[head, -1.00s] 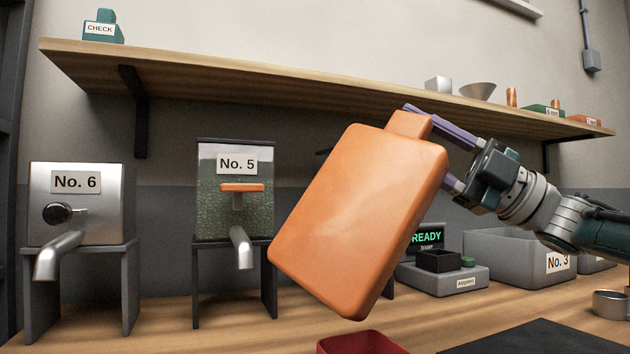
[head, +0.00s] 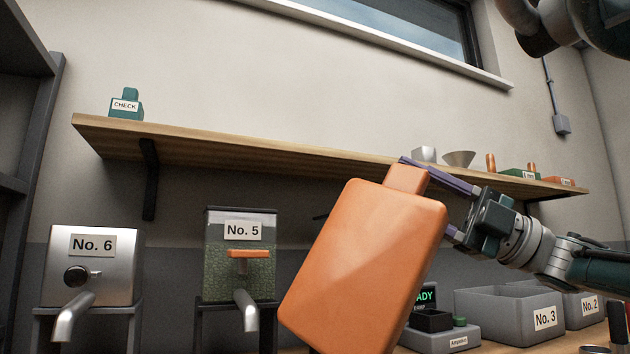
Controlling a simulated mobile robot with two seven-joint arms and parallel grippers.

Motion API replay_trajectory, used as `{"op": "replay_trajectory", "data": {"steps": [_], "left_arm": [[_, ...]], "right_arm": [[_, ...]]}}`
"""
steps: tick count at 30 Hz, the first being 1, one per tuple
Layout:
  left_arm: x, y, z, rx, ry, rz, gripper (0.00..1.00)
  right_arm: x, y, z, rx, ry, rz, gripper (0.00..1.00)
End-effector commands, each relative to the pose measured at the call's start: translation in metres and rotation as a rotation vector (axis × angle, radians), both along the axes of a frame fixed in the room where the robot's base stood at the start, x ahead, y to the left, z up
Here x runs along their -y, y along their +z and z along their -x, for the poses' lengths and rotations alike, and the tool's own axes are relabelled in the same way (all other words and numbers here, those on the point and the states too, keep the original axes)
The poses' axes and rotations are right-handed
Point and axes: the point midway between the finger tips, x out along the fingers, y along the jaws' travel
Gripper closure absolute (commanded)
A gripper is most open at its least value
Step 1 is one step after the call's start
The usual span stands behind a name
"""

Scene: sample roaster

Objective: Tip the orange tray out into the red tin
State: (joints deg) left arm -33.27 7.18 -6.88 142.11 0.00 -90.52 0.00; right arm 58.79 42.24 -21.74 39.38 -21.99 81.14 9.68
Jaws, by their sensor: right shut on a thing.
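The orange tray (head: 365,265) hangs steeply tilted in the middle of the head view, with a broad smooth face toward me and its short tab at the top right. My right gripper (head: 428,192) comes in from the right and is shut on the tray at the tab end. One purple finger shows along the tab; part of the other is hidden behind the tray. The tray's lower end is cut off by the bottom edge of the view. Its inside and any contents are hidden. The red tin is not in view now. My left gripper is not in view.
Dispensers No. 6 (head: 92,268) and No. 5 (head: 239,270) stand at left. A small scale (head: 440,338) and grey bins No. 3 (head: 505,312) and No. 2 (head: 585,309) stand at right.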

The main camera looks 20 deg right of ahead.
Motion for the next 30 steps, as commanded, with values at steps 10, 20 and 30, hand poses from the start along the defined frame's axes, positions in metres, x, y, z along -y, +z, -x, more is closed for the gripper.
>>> {"op": "replay_trajectory", "data": {"steps": [10, 20, 30], "left_arm": [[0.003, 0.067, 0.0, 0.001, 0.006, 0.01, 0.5], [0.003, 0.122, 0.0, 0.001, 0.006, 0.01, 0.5], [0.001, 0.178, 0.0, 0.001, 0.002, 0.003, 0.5]], "right_arm": [[-0.037, 0.01, 0.032, 0.146, 0.004, 0.175, 1.0], [-0.073, 0.012, 0.062, 0.296, 0.003, 0.351, 1.0], [-0.108, 0.014, 0.092, 0.441, 0.003, 0.521, 1.0]]}}
